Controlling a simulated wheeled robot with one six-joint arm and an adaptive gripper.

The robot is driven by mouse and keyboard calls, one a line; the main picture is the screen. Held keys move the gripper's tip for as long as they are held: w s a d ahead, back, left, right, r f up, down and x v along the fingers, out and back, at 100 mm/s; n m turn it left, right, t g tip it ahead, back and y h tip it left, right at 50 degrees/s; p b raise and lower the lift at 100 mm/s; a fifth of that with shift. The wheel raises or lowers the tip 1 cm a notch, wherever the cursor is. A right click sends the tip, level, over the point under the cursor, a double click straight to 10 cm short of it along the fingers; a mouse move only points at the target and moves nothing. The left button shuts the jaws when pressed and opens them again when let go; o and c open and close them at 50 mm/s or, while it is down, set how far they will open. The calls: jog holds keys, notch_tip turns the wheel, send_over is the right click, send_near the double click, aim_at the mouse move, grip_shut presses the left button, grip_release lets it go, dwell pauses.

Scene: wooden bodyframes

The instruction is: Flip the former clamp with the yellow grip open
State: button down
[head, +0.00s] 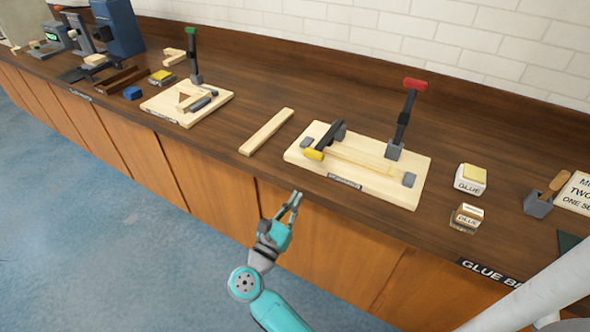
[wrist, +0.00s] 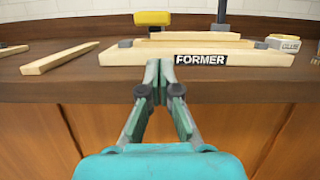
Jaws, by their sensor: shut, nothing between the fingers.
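The former (head: 409,196) is a light wooden board on the bench, with a wooden strip (head: 358,163) lying across it. The clamp with the yellow grip (head: 314,155) lies lowered at the board's left end, its dark bar slanting over the strip. The yellow grip also shows in the wrist view (wrist: 152,19), beyond the board's front edge. A second clamp with a red grip (head: 415,85) stands upright at the board's right. My gripper (head: 297,195) is shut and empty, in front of the bench and short of the former. In the wrist view its fingertips (wrist: 159,64) point at the FORMER label (wrist: 201,60).
A loose wooden strip (head: 266,131) lies left of the former. Another board (head: 207,108) with an upright green-grip clamp (head: 193,55) stands further left. The bench's front edge lies close to my gripper.

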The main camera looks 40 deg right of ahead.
jog(key=shift+w+a+m, duration=0.25)
jog(key=shift+w+m, duration=0.05)
jog(key=shift+w, duration=0.15)
jog(key=shift+d, duration=0.1)
jog(key=x, duration=1)
jog(key=shift+s, duration=0.1)
jog(key=shift+r+g, duration=0.1)
jog(key=shift+g, duration=0.2)
